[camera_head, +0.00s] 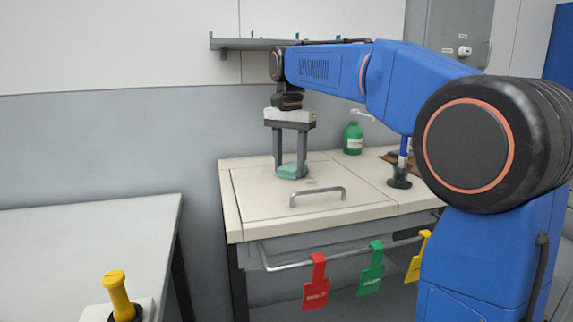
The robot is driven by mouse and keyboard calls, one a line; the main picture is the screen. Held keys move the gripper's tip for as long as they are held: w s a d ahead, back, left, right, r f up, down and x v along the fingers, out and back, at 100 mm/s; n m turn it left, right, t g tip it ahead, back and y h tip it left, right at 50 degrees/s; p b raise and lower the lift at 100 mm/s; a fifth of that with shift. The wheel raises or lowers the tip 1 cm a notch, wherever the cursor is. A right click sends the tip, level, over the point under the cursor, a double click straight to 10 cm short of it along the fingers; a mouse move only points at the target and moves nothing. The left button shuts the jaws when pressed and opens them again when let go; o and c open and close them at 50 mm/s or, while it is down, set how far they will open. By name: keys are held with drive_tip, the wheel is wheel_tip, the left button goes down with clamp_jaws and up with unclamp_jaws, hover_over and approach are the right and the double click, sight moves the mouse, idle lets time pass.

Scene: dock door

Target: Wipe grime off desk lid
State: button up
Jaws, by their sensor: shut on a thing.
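The desk lid (258,205) is a cream panel with a grey bar handle (317,194) near its front edge. My gripper (292,172) points straight down at the lid's back part, behind the handle. Its two fingers are shut on a pale green cloth or sponge (293,172), which appears to rest on the lid. A faint darker smudge (312,182) shows on the lid between the green pad and the handle. Whether there is grime under the pad is hidden.
A green bottle (353,139) stands at the desk's back, right of my gripper. A dark-based post (399,179) stands further right. Red, green and yellow tags (316,285) hang from the front rail. A grey table (90,240) is at left, with a yellow-handled object (119,296) in front.

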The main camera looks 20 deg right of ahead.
sight(299, 181)
drive_tip(key=shift+d, duration=0.75)
drive_tip(key=shift+s, duration=1.45)
drive_tip(key=shift+s+f, duration=0.2)
drive_tip(key=shift+s, duration=2.2)
drive_tip(key=shift+s+r, duration=0.15)
drive_tip(key=shift+s, duration=1.55)
drive_tip(key=shift+w, duration=0.1)
drive_tip(key=shift+w, duration=5.45)
